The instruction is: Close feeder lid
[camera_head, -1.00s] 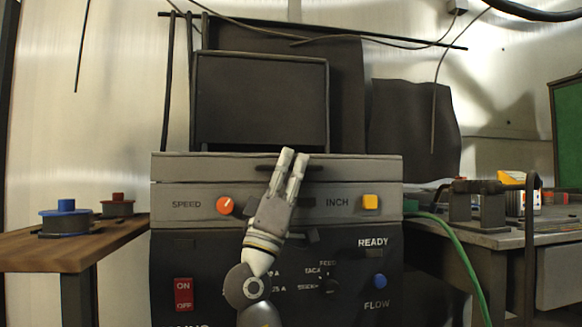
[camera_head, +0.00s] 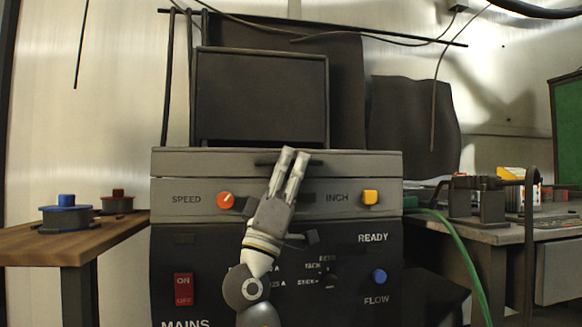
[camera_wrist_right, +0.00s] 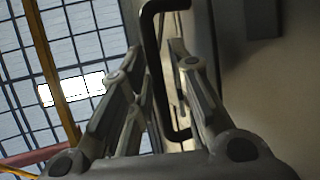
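The feeder lid appears to be the grey top section (camera_head: 215,161) of the machine in the head view. It carries a dark bar handle (camera_head: 313,163) at its front; how far the lid stands open cannot be told. My right gripper (camera_head: 295,153) reaches up from below in front of the handle and hides its middle. In the right wrist view the dark handle (camera_wrist_right: 150,60) runs between the two spread fingers, with a gap on each side. The right gripper is open; no grip shows. My left gripper is not in view.
An upright dark framed panel (camera_head: 262,98) stands behind the lid. The machine front has a red SPEED knob (camera_head: 225,200) and a yellow INCH button (camera_head: 370,197). A wooden table with a blue spool (camera_head: 66,215) stands left. A green hose (camera_head: 462,255) hangs right.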

